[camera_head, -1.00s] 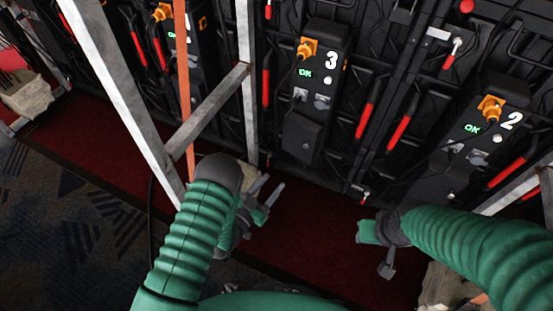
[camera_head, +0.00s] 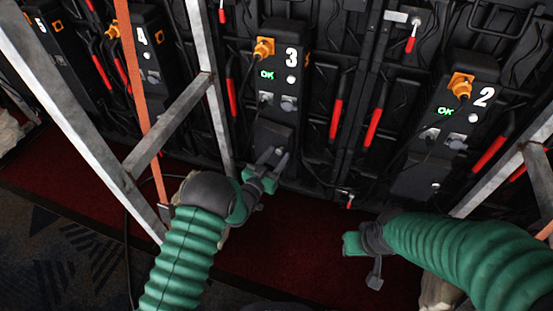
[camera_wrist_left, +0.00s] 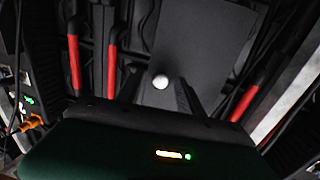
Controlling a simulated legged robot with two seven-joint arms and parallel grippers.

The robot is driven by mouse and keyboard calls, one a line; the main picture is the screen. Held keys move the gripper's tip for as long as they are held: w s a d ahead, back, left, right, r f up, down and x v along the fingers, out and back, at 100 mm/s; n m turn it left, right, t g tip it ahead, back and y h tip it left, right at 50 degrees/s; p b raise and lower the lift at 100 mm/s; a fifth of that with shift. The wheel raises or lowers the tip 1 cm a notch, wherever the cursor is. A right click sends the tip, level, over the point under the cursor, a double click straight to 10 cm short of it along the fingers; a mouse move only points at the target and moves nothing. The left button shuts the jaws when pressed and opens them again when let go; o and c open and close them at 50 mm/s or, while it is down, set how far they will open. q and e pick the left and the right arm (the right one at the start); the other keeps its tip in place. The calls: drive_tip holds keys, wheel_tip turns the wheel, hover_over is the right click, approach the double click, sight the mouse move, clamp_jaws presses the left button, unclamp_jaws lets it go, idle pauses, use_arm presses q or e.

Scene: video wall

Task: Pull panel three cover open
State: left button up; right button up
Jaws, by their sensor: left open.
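Panel three (camera_head: 285,70) is a tall black box marked "3" with a green OK display, on the wall at the upper middle of the head view. Its cover (camera_head: 272,135) is a dark plate at the lower end and looks closed. In the left wrist view the cover (camera_wrist_left: 205,40) carries a round white knob (camera_wrist_left: 160,82). My left gripper (camera_head: 270,158) is open at the lower part of the cover, hiding some of it. In the left wrist view its fingers (camera_wrist_left: 157,90) appear on either side of the knob; contact is unclear. My right gripper (camera_head: 365,260) hangs low, away from panel three.
Panel two (camera_head: 465,110) is to the right and panel four (camera_head: 150,60) to the left. Red handles (camera_head: 336,118) flank panel three. A metal frame post (camera_head: 212,90) stands close left of my left gripper. Red carpet (camera_head: 290,230) lies below.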

use_arm(q)
drive_tip(key=shift+a, duration=0.3)
drive_tip(key=shift+c, duration=0.5)
drive_tip(key=shift+d, duration=0.25)
clamp_jaws()
drive_tip(key=shift+a, duration=0.1)
